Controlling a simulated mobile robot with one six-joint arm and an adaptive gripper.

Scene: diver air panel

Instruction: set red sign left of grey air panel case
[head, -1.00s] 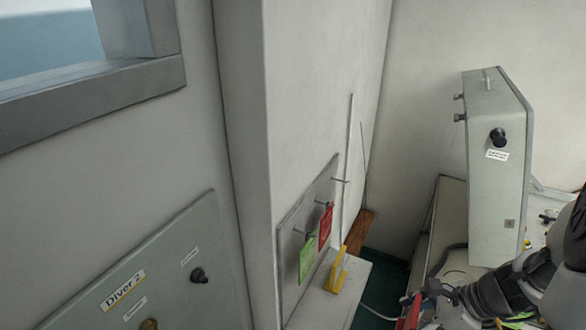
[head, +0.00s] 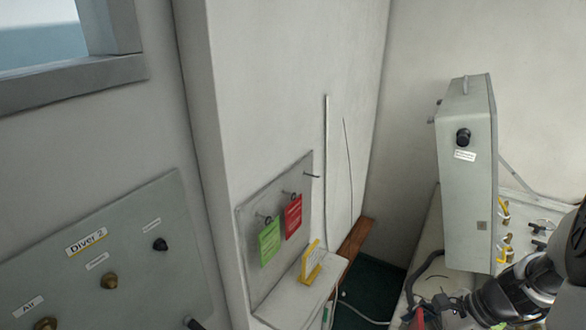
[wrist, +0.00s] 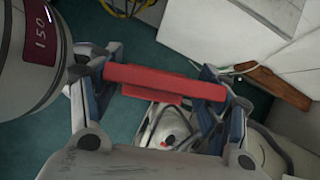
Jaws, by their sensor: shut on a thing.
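My gripper (wrist: 163,88) is shut on the red sign (wrist: 165,84), which lies crosswise between its two fingers in the wrist view. The sign shows nearly edge-on there, so its face is hidden. In the head view only a sliver of the red sign (head: 419,321) shows at the bottom edge, with my arm coming in from the right. The grey air panel case (head: 468,185) stands upright on a pale table top at the right, with a black knob and a small white label on its near side. The held sign is nearer to me than the case.
A black hose lies on the narrow table strip (head: 425,250) left of the case. Red (head: 293,217) and green (head: 270,242) tags hang on a wall plate. Brass-coloured fittings lie right of the case.

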